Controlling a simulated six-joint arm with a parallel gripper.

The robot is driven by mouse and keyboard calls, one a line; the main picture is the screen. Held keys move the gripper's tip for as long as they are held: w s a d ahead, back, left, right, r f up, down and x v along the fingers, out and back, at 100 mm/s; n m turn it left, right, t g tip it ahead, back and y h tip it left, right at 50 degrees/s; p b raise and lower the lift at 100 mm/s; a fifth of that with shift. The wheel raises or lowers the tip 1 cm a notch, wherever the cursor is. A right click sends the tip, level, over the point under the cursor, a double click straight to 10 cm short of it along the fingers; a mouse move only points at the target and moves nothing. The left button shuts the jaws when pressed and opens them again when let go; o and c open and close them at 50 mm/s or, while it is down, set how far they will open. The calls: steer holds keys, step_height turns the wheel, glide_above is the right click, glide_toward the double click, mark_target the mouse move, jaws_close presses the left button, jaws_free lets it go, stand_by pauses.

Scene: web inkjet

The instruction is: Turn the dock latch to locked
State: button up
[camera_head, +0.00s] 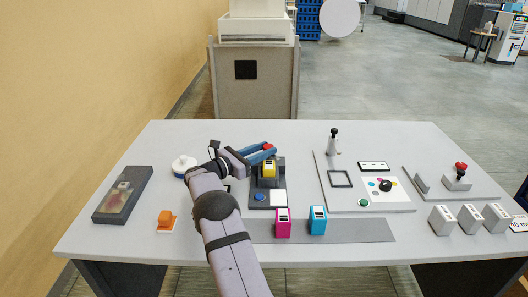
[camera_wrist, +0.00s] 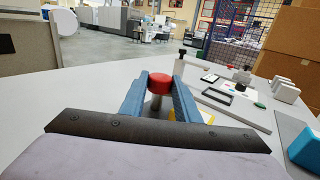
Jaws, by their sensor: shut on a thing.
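The dark dock (camera_head: 256,183) stands mid-table and holds a yellow cartridge (camera_head: 269,171). A red knob (camera_head: 268,146) shows at the back of the dock, and I take it as the dock latch's handle. My gripper (camera_head: 268,152) reaches in from the left with its blue fingers shut on this knob. In the wrist view the red knob (camera_wrist: 160,83) sits on a pale stem between the fingertips of my gripper (camera_wrist: 161,84). The latch's base and any lock marking are hidden, so I cannot tell which position it is in.
Magenta (camera_head: 283,222) and cyan (camera_head: 318,220) cartridges stand on a grey strip in front. A white panel (camera_head: 340,204) with a lever is right. Several grey blocks (camera_head: 470,219) stand farther right. A dark tray (camera_head: 123,194), orange item (camera_head: 166,218) and white round item (camera_head: 184,165) lie left.

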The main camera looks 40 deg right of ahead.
steer(key=shift+r, duration=0.1)
stand_by(0.3)
steer(key=o, duration=1)
steer(key=shift+o, duration=0.2)
steer(key=w+a, duration=0.1)
steer(key=a, duration=0.6)
steer(key=shift+a+b, duration=0.15)
steer(key=shift+b, duration=0.3)
